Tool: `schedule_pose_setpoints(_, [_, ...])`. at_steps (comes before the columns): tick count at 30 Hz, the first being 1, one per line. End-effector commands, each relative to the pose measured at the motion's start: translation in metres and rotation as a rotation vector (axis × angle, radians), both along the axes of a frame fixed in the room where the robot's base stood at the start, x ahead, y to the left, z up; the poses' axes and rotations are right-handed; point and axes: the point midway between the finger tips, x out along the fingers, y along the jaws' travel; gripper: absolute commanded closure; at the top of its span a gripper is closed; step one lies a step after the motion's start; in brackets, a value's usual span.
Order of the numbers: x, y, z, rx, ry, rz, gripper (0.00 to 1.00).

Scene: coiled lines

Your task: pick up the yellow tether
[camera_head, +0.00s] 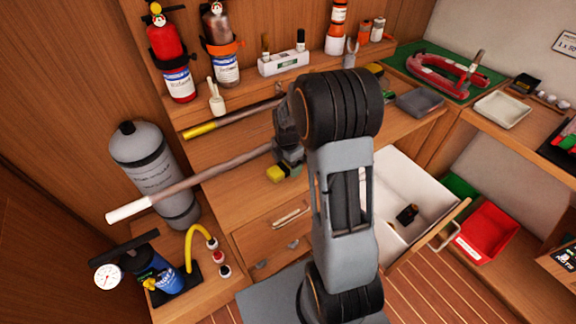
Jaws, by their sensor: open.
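My gripper (288,168) hangs below the wrist at the centre, over the front part of the wooden bench. Its jaws are open, though the fingertips are small and partly hidden. A small yellow piece (276,174) lies at the jaws, on their left side; I cannot tell whether it is the yellow tether or whether it touches the jaws. A curved yellow hose-like line (199,239) stands lower left, by the blue pump, well apart from my gripper. No clearly coiled yellow tether shows; my arm hides part of the bench.
A long pole with a white end (128,210) juts left from near my gripper. A yellow-ended pole (200,130) lies behind. A grey cylinder (155,165) stands left. An open white drawer (418,190) is right of my arm; fire extinguishers (172,58) stand at the back.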

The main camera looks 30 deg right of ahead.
Motion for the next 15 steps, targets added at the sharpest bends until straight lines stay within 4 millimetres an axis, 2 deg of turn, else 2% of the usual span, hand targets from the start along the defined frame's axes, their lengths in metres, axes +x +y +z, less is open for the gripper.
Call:
schedule_pose_setpoints(3, [-0.0004,-0.0002,-0.0082,0.000,0.001,0.000,0.19])
schedule_pose_setpoints(11, [-0.0002,-0.0004,-0.0096,0.000,0.000,-0.001,0.19])
schedule_pose_setpoints(15, [-0.0002,-0.0004,-0.0095,0.000,0.000,-0.001,0.32])
